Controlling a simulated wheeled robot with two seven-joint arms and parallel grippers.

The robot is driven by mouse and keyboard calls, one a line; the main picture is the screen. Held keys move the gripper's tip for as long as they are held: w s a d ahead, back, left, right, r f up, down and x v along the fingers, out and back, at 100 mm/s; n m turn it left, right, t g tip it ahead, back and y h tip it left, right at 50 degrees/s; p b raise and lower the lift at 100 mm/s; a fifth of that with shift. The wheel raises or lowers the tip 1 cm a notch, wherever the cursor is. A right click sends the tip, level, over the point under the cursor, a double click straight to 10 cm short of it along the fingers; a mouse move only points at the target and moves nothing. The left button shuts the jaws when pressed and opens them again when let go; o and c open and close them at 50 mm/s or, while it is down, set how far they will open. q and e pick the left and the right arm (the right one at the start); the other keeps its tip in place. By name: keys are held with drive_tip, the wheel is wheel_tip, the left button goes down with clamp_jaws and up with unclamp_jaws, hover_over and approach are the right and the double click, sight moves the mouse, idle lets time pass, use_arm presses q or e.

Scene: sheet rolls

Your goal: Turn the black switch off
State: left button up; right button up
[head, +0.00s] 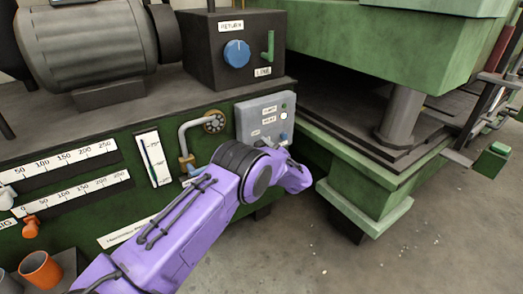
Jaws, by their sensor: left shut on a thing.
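I cannot tell which part is the black switch. My left arm's purple wrist covers the area just below the panel. My left gripper (297,176) is at the arm's far end, low and right of the panel. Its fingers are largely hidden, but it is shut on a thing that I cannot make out. My right gripper is not in view.
A black box (205,62) with a blue knob (237,53) and a green lever (268,46) stands above the panel. A bent grey pipe (191,125) is left of it. Green press framework (365,195) is at right. Open floor (400,250) is at lower right.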

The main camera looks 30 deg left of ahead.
use_arm(q)
drive_tip(key=n, duration=0.2)
drive_tip(key=n+b, duration=0.1)
drive_tip(key=n, duration=0.1)
drive_tip(key=shift+f+n, duration=0.2)
drive_tip(key=shift+n, duration=0.1)
drive_tip(key=shift+n+b, duration=0.55)
drive_tip(key=shift+n, duration=2.05)
drive_tip(key=o, duration=1)
drive_tip(key=shift+r, duration=0.1)
drive_tip(key=shift+s+d, duration=0.1)
drive_tip(key=shift+d, duration=0.05)
drive_tip(key=p+v, duration=0.2)
drive_tip(key=v, duration=0.8)
drive_tip(key=shift+d, duration=0.2)
